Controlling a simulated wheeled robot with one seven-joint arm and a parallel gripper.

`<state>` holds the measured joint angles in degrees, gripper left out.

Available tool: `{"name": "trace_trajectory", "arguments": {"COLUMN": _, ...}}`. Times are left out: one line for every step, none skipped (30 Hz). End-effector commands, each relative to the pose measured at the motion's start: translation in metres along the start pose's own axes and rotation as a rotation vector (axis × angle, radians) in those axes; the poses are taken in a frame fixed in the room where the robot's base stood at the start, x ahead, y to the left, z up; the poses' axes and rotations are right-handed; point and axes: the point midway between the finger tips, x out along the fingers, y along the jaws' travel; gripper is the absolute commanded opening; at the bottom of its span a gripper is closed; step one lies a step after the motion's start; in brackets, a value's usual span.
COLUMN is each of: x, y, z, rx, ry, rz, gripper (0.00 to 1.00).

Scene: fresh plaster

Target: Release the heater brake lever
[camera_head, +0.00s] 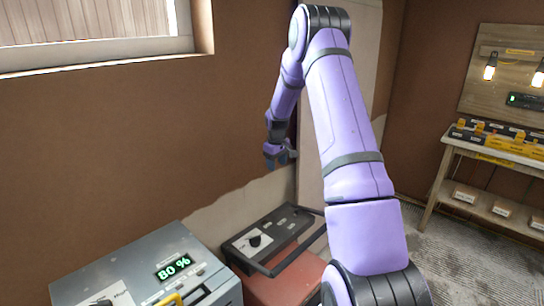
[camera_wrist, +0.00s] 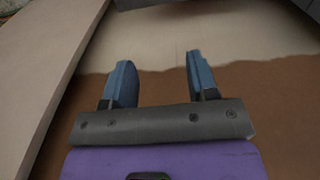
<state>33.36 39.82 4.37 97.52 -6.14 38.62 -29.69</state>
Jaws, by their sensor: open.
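A red machine (camera_head: 290,285) stands at the bottom middle of the head view, with a dark control panel (camera_head: 266,233) on top. The panel carries a black knob on a white plate (camera_head: 254,241). A black bar (camera_head: 296,243) runs along its near side; I cannot tell whether this is the brake lever. My arm hides part of the machine's right side. My gripper (camera_head: 278,157) is above and behind the panel, near the wall and apart from the machine. In the wrist view my gripper (camera_wrist: 159,66) is open, with nothing between its blue fingers.
A grey machine (camera_head: 150,270) with a green "80 %" display (camera_head: 173,267) stands at the lower left. A wall (camera_head: 120,150) with pale plaster patches is behind. A pale upright board (camera_wrist: 50,70) is beside the gripper. A workbench (camera_head: 490,147) stands at the right.

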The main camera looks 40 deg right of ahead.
Motion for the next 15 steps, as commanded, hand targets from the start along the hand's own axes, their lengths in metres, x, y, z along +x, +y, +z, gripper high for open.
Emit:
{"name": "trace_trajectory", "arguments": {"x": -0.008, "y": -0.004, "z": -0.001, "rx": -0.001, "ry": 0.004, "rz": 0.004, "gripper": 0.53}}
{"name": "trace_trajectory", "arguments": {"x": -0.013, "y": -0.006, "z": -0.001, "rx": -0.001, "ry": 0.006, "rz": 0.005, "gripper": 0.53}}
{"name": "trace_trajectory", "arguments": {"x": -0.017, "y": -0.009, "z": 0.0, "rx": 0.0, "ry": 0.008, "rz": 0.007, "gripper": 0.53}}
{"name": "trace_trajectory", "arguments": {"x": -0.021, "y": -0.011, "z": -0.001, "rx": 0.001, "ry": 0.01, "rz": 0.008, "gripper": 0.53}}
{"name": "trace_trajectory", "arguments": {"x": -0.024, "y": -0.013, "z": -0.001, "rx": 0.001, "ry": 0.012, "rz": 0.01, "gripper": 0.53}}
{"name": "trace_trajectory", "arguments": {"x": -0.029, "y": -0.016, "z": -0.001, "rx": 0.002, "ry": 0.014, "rz": 0.011, "gripper": 0.53}}
{"name": "trace_trajectory", "arguments": {"x": -0.031, "y": -0.018, "z": -0.001, "rx": 0.002, "ry": 0.015, "rz": 0.012, "gripper": 0.53}}
{"name": "trace_trajectory", "arguments": {"x": -0.033, "y": -0.019, "z": -0.001, "rx": 0.002, "ry": 0.015, "rz": 0.012, "gripper": 0.53}}
{"name": "trace_trajectory", "arguments": {"x": -0.036, "y": -0.021, "z": 0.0, "rx": 0.002, "ry": 0.016, "rz": 0.013, "gripper": 0.53}}
{"name": "trace_trajectory", "arguments": {"x": -0.038, "y": -0.022, "z": 0.0, "rx": 0.002, "ry": 0.017, "rz": 0.014, "gripper": 0.53}}
{"name": "trace_trajectory", "arguments": {"x": -0.039, "y": -0.023, "z": 0.0, "rx": 0.002, "ry": 0.018, "rz": 0.014, "gripper": 0.53}}
{"name": "trace_trajectory", "arguments": {"x": -0.041, "y": -0.024, "z": 0.0, "rx": 0.002, "ry": 0.019, "rz": 0.015, "gripper": 0.53}}
{"name": "trace_trajectory", "arguments": {"x": -0.042, "y": -0.024, "z": 0.0, "rx": 0.003, "ry": 0.019, "rz": 0.015, "gripper": 0.53}}
{"name": "trace_trajectory", "arguments": {"x": -0.042, "y": -0.024, "z": 0.0, "rx": 0.003, "ry": 0.019, "rz": 0.015, "gripper": 0.53}}
{"name": "trace_trajectory", "arguments": {"x": -0.043, "y": -0.025, "z": 0.0, "rx": 0.003, "ry": 0.019, "rz": 0.015, "gripper": 0.53}}
